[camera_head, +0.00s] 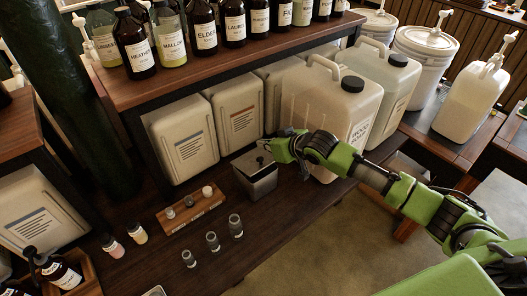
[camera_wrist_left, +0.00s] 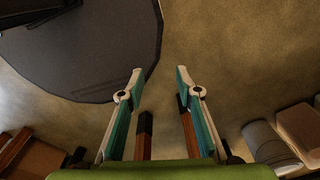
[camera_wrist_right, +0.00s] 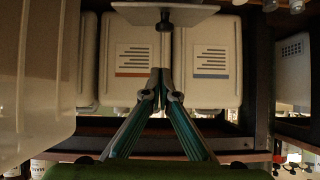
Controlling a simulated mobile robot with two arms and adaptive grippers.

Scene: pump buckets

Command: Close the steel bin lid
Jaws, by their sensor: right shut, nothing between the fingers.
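The steel bin (camera_head: 258,187) stands on the dark wooden bench in the head view, below my right gripper. Its grey lid (camera_head: 247,163) has a black knob and appears to lie roughly level over the bin; any small gap is too small to tell. In the right wrist view the lid (camera_wrist_right: 130,12) and its black knob (camera_wrist_right: 165,20) show at the top edge. My right gripper (camera_wrist_right: 160,74) is shut and empty, its fingertips apart from the knob. My left gripper (camera_wrist_left: 157,74) is open and empty over the floor, outside the head view.
Large canisters (camera_head: 181,138) stand behind the bin, and a white jug (camera_head: 331,108) stands close on its right. A shelf (camera_head: 215,62) with bottles overhangs the back. A wooden tray (camera_head: 192,208) and small glass jars (camera_head: 212,241) sit at left front.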

